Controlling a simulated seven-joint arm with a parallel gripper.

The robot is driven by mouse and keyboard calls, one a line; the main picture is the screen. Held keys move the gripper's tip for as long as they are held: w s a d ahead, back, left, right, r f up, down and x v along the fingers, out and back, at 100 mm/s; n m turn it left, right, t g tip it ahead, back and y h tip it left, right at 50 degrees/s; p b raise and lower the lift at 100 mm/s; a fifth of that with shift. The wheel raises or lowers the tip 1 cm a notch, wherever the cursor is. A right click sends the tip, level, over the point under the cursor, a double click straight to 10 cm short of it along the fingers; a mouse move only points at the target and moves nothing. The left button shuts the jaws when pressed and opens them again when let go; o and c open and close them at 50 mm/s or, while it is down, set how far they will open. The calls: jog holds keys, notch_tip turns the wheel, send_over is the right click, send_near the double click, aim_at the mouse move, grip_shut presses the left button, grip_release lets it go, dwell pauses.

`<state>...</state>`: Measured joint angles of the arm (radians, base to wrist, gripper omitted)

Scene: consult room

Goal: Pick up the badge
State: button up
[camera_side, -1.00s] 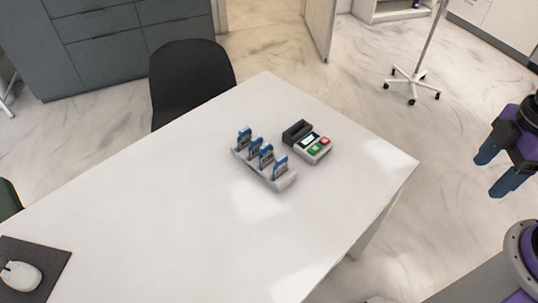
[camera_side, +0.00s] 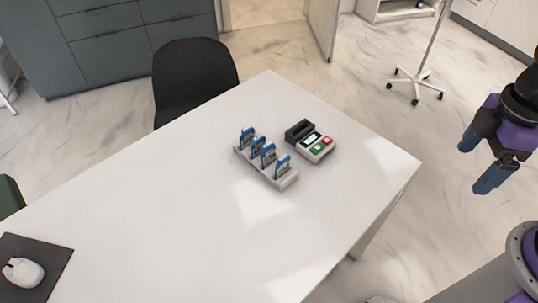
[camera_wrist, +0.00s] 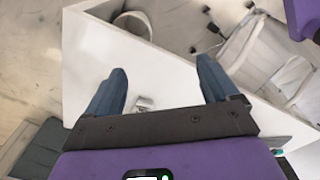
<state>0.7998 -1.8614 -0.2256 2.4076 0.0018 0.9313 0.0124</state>
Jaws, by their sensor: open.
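Several upright badges with blue tops (camera_side: 268,154) stand in a row in a white rack (camera_side: 288,182) on the white table in the side view. They look alike; I cannot tell which one is meant. My gripper (camera_side: 473,166) is at the right of the side view, past the table's right corner and well apart from the rack. Its two blue fingers are spread with nothing between them. The wrist view shows the same open fingers (camera_wrist: 161,68); I make out no badge there.
The white table (camera_side: 170,220) is mostly clear. A mouse (camera_side: 23,271) lies on a dark pad (camera_side: 50,262) at front left. A black chair (camera_side: 195,75) stands behind.

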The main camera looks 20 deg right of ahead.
jog(key=w+a+m, duration=0.4)
jog(key=w+a, duration=1.2)
jog(key=w, duration=0.3)
jog(key=m, duration=0.3)
send_over(269, 145)
notch_tip(269, 145, down, 6)
jog(key=f, duration=0.1)
notch_tip(269, 145, down, 16)
jog(key=shift+f, duration=0.25)
jog(key=c, duration=1.1)
